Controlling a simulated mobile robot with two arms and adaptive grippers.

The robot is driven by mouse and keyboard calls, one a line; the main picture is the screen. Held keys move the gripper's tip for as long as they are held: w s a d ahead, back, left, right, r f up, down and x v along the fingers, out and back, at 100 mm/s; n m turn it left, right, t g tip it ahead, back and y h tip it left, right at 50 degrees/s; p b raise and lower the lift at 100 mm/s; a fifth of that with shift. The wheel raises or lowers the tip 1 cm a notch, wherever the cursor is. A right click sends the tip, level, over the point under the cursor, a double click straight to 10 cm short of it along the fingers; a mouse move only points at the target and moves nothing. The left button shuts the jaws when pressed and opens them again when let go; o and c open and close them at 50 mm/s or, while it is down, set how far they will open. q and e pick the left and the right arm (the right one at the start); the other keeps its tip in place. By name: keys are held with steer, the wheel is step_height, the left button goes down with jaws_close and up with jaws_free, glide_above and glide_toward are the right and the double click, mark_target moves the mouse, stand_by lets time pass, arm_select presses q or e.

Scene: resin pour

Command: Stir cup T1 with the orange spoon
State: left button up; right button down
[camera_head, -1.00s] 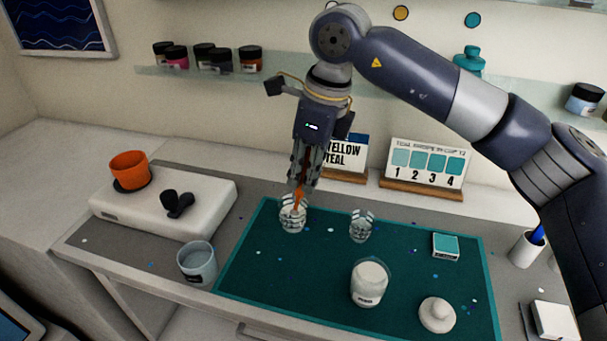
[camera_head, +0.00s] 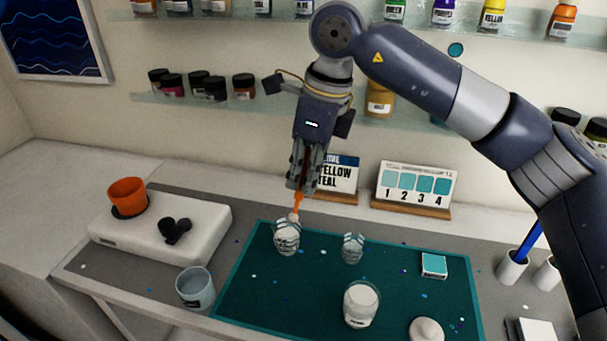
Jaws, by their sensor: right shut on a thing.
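My right gripper (camera_head: 302,188) points down, shut on the orange spoon (camera_head: 297,203). The spoon hangs upright, its lower end at the mouth of a small clear cup (camera_head: 287,241) at the back left of the teal mat. I cannot tell whether its tip is just inside or just above the rim. The cup has dark markings and pale contents. A second small clear cup (camera_head: 353,249) stands to its right. Neither label is readable, so I cannot tell which is T1. My left gripper is out of view.
A larger cup of white material (camera_head: 361,304) and a white lidded item (camera_head: 427,331) stand toward the front of the mat (camera_head: 320,277). A clear grey cup (camera_head: 195,288) stands left. Card stands (camera_head: 416,190) line the back. Shelves of bottles hang above.

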steer(key=shift+r, duration=0.15)
steer(key=p+v, duration=0.2)
steer(key=v, duration=0.1)
steer(key=a+p+v, duration=0.1)
steer(key=shift+w+d+r+p, duration=0.1)
steer(key=shift+r+p, duration=0.25)
steer(key=shift+r, duration=0.15)
steer(key=shift+f, duration=0.1)
